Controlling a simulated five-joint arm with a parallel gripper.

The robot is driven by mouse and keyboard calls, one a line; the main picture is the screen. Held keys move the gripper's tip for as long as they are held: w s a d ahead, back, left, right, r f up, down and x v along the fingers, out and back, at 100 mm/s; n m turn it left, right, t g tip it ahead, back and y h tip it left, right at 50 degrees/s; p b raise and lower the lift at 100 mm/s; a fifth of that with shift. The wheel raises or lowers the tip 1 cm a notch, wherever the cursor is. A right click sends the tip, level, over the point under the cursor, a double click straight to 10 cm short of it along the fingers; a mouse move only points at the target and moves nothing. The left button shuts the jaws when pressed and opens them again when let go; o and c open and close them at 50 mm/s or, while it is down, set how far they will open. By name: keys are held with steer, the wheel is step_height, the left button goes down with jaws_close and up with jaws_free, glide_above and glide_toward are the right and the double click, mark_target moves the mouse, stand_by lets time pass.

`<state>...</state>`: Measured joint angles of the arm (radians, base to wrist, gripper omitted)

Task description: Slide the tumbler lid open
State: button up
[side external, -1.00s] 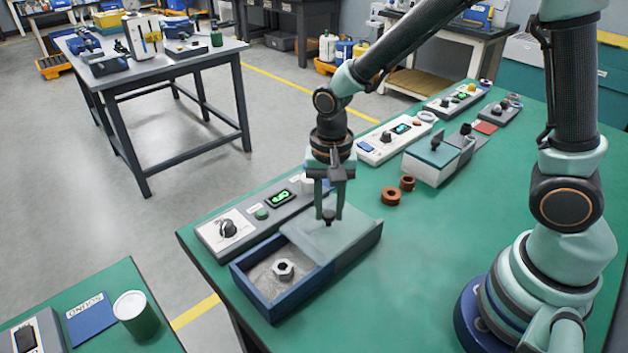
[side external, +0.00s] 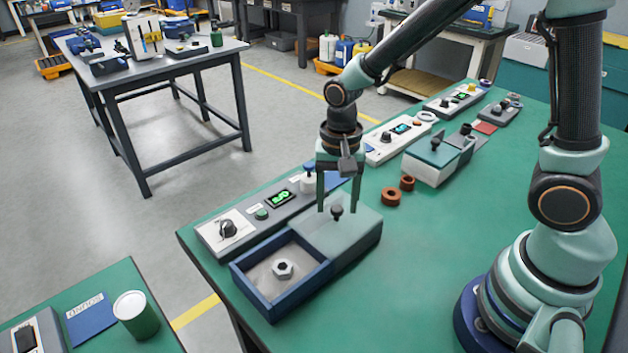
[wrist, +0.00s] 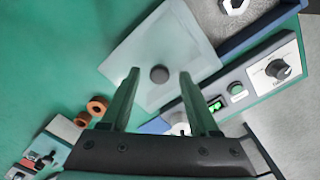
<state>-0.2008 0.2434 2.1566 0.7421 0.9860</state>
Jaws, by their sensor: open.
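The tumbler is a dark blue open-topped box (side external: 262,303) on the green bench, with a hex nut (side external: 283,269) on its grey floor. Its pale grey-green lid (side external: 352,221) covers the right part and leaves the left part uncovered. A dark round knob (side external: 337,211) stands on the lid. My gripper (side external: 338,208) is open, its two fingers spread on either side of the knob. In the wrist view the knob (wrist: 159,74) shows between and just beyond the fingertips, with gaps on both sides. The nut (wrist: 233,4) is at the top edge there.
A control panel (side external: 262,212) with a dial and green display runs close behind the box. Two brown rings (side external: 391,197) and a white box with a green lid (side external: 435,160) stand farther right. The bench front right of the box is clear.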

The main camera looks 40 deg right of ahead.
mark_target(337, 208)
step_height(337, 208, up, 12)
stand_by(0.4)
steer(key=shift+f, duration=0.15)
steer(key=s+d+r+n+t, duration=0.4)
steer(key=d+n, duration=0.3)
steer(key=n, duration=0.2)
steer(key=shift+s+r+t, duration=0.3)
steer(key=shift+s+t, duration=0.45)
steer(key=shift+t, duration=0.05)
